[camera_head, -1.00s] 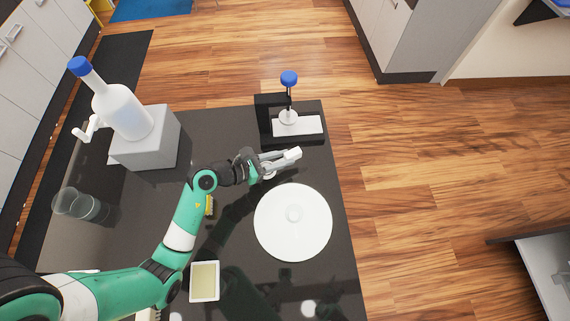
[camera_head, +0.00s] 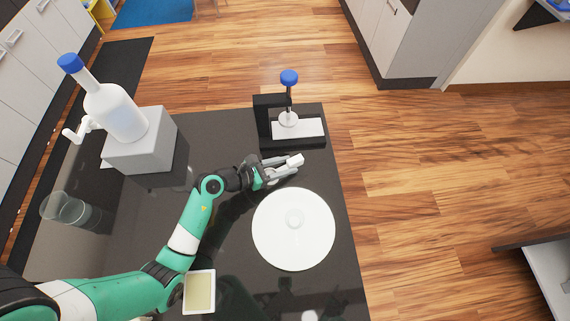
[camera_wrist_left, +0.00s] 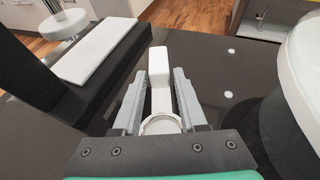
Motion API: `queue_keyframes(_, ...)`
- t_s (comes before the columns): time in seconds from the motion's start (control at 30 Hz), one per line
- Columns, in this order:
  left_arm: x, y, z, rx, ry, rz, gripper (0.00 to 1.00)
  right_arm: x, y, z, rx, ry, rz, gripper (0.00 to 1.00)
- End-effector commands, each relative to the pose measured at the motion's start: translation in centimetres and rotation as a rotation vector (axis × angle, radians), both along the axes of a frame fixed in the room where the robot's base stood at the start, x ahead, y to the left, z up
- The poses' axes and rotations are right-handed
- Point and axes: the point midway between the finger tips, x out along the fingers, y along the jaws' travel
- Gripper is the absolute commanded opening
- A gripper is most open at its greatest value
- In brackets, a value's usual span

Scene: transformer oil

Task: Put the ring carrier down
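The ring carrier (camera_head: 296,160) is a small white bar with a ring at one end. My left gripper (camera_head: 284,168) has its fingers along both sides of it and appears shut on it. In the left wrist view the ring carrier (camera_wrist_left: 159,66) points away between the fingertips (camera_wrist_left: 160,78), and its ring lies back near the palm. It is low over the black table, just in front of the black stand; whether it touches the table I cannot tell. My right gripper is not in view.
The black stand (camera_head: 262,123) with a blue-topped rod and white plate (camera_head: 310,128) is behind the gripper. A large white disc (camera_head: 270,235) lies in front. A bottle (camera_head: 120,112) on a grey block, a glass beaker (camera_head: 68,210) and a tray (camera_head: 199,291) are left.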

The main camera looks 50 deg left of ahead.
Motion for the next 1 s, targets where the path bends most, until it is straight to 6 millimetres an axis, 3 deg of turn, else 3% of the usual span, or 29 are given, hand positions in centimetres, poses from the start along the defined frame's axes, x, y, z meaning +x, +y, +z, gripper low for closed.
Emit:
queue_keyframes(0.1, 0.0, 0.0, 0.0, 0.000, 0.000, 0.000, 0.59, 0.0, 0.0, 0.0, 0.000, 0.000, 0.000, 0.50)
queue_keyframes(0.47, -0.4, 0.2, 0.6, 0.000, 0.001, 0.002, 0.59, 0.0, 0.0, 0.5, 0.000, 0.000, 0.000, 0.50)
queue_keyframes(0.8, -7.2, 2.1, 3.7, -0.001, 0.001, 0.008, 0.59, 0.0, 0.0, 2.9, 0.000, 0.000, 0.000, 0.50)
queue_keyframes(1.0, -10.2, 2.8, 4.8, 0.001, 0.000, 0.004, 0.59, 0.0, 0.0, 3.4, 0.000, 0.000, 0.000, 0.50)
